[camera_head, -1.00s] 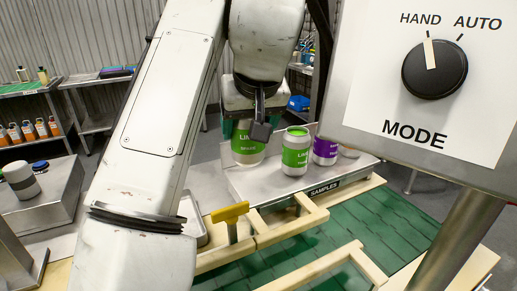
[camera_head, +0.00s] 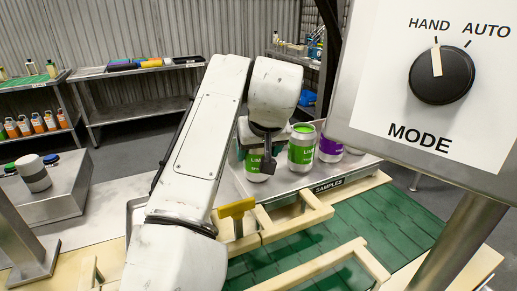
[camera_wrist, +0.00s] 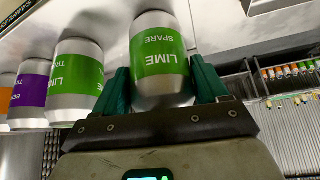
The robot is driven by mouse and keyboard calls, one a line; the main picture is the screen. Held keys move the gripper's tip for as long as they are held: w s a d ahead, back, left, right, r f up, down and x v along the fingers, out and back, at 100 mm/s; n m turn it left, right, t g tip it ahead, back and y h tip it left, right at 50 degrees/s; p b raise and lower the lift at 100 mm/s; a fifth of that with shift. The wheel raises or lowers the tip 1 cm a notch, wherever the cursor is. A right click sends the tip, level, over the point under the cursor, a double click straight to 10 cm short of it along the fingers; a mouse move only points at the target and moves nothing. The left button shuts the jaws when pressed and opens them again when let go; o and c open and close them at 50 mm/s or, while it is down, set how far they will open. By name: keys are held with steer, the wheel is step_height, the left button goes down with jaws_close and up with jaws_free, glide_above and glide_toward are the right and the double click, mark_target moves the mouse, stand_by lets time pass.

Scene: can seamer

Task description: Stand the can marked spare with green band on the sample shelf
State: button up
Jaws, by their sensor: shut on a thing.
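My gripper (camera_head: 262,150) is shut on the silver can with a green band (camera_wrist: 160,55). The band reads LIME SPARE, upside down in the wrist view. The green finger pads press on both sides of the can. In the head view the held can (camera_head: 255,172) is partly hidden by my gripper. It is upright at the left part of the metal sample shelf (camera_head: 290,182), which has a SAMPLES label. I cannot tell for sure whether its base touches the shelf.
Beside it on the shelf stand another green-banded lime can (camera_head: 302,152) and a purple-banded can (camera_head: 329,150). The wrist view also shows an orange-banded can (camera_wrist: 5,95). A yellow-topped piece (camera_head: 237,208) and wooden rails (camera_head: 300,215) lie in front. A mode panel (camera_head: 420,90) fills the right.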

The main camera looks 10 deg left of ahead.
steer(key=o, duration=1.3)
steer(key=shift+f, duration=0.1)
steer(key=shift+o, duration=0.2)
steer(key=v, duration=1.2)
steer(key=shift+b, duration=0.35)
